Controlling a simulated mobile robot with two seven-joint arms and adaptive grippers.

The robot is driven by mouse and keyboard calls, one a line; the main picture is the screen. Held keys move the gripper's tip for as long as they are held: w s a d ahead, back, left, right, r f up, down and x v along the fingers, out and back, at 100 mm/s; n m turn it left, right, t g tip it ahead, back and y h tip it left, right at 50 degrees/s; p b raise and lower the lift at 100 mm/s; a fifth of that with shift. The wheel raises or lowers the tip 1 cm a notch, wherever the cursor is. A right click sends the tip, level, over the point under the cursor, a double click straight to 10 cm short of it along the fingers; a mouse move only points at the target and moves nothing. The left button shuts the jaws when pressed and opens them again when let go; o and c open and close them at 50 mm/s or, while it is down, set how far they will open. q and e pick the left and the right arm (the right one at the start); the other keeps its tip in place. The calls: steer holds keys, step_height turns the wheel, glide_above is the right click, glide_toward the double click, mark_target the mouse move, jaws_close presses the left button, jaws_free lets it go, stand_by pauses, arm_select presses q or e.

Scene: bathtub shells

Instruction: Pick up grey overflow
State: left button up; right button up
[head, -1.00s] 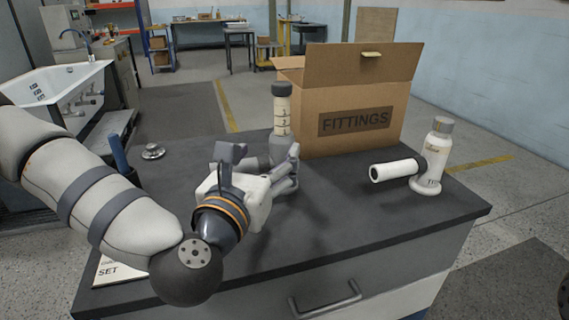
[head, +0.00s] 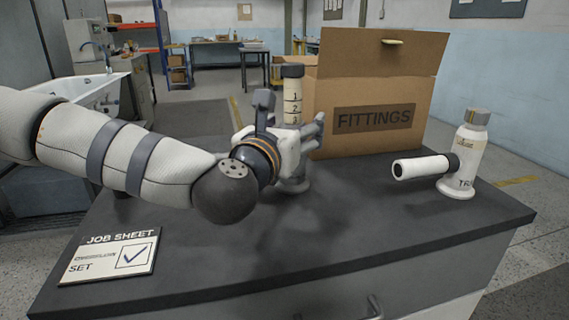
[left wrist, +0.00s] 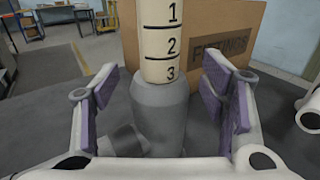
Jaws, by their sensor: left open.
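An upright fitting stands on the dark bench beside the box: a cream tube marked 1, 2, 3 (head: 293,97) with a dark cap, on a grey body. I cannot tell for sure that this grey body is the grey overflow. In the left wrist view the grey body (left wrist: 160,112) is wide and rounded, with a short grey stub at its lower left. My left gripper (head: 296,128) is open, its purple-padded fingers (left wrist: 160,80) on both sides of the fitting with gaps visible. In the head view the gripper hides part of the grey body. My right gripper is not in view.
A cardboard box labelled FITTINGS (head: 345,140) stands right behind the fitting. A white bottle-like fitting with a side pipe (head: 462,160) stands at the right. A job sheet (head: 110,256) lies at the front left. The bench front middle (head: 270,255) is clear.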

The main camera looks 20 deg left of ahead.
arm_select(q)
jaws_close()
